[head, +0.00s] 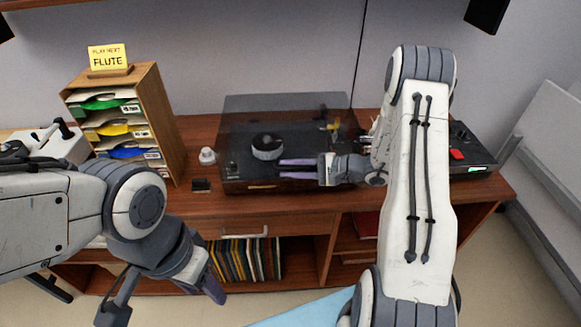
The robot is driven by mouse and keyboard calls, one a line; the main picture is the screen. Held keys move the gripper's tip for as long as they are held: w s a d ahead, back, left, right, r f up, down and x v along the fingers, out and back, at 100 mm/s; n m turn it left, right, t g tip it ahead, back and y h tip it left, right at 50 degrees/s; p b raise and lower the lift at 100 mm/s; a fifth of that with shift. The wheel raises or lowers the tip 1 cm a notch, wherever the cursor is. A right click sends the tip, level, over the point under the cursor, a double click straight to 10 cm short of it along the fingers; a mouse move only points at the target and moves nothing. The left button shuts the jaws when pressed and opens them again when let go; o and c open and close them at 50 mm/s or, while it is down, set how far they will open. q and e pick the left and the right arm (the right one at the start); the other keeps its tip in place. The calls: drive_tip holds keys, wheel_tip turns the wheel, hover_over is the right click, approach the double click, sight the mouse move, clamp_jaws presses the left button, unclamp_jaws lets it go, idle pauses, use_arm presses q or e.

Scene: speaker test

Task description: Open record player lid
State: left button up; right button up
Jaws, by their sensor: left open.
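The record player (262,187) stands on the wooden cabinet in the middle of the head view. Its dark see-through lid (245,112) looks down over it, and a round dark part shows through. My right gripper (283,169) reaches in from the right at the player's front, with its purple fingers pointing left and a gap between them. I cannot tell whether the fingers touch the lid. My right arm hides the player's right end. My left gripper (160,298) is open and empty at the lower left, in front of the cabinet and away from the player.
A wooden sorter (157,112) with coloured folders and a yellow FLUTE sign (107,57) stands left of the player. A small white knob (207,155) and a black block (201,186) lie between them. A black device (470,150) is at right. Records (240,260) fill a shelf below.

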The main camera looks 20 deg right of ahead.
clamp_jaws()
idle(1.4)
